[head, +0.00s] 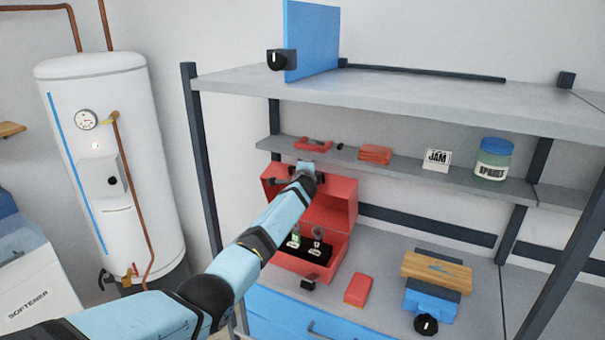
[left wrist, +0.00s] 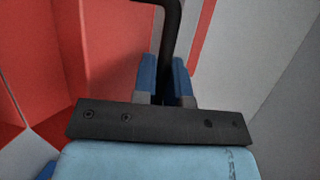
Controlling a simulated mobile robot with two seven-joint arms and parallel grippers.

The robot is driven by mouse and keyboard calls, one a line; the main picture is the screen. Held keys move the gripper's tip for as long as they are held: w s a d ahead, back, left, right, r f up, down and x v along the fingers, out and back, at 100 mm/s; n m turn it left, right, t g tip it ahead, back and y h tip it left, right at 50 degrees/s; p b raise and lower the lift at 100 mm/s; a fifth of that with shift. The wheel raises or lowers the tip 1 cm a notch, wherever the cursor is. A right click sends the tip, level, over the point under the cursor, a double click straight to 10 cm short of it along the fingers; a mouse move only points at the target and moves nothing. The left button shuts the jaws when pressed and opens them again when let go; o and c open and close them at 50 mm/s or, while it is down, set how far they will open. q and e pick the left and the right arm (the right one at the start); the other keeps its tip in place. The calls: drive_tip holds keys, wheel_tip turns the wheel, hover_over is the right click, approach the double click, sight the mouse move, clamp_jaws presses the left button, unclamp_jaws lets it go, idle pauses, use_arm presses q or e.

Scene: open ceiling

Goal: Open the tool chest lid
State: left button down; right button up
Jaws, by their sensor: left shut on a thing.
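The red tool chest (head: 337,250) stands on the workbench under the shelf. Its lid (head: 335,203) is raised, with its inside facing forward, and it also shows as red panels in the left wrist view (left wrist: 105,60). My left gripper (head: 306,170) is at the lid's upper edge. In the left wrist view its blue fingers (left wrist: 167,82) are shut on a black bar-like handle (left wrist: 171,35). The open chest shows a black insert (head: 310,249) with small labelled items. A dark latch (head: 308,283) is on the chest's front. My right gripper is not in view.
A red block (head: 358,289) lies right of the chest. A blue vise (head: 432,303) with a wooden board (head: 436,271) stands farther right. A shelf (head: 400,172) with a jam sign (head: 436,159) and a jar (head: 494,158) runs behind. A white water heater (head: 120,160) stands left.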

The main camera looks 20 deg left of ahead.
use_arm(q)
drive_tip(key=shift+w, duration=0.25)
drive_tip(key=c, duration=1.2)
unclamp_jaws()
drive_tip(key=shift+d, duration=0.1)
drive_tip(key=v, duration=1.3)
drive_tip(key=shift+s+d+r+p, duration=0.1)
drive_tip(key=shift+s+r+p, duration=0.25)
drive_tip(key=shift+p, duration=0.05)
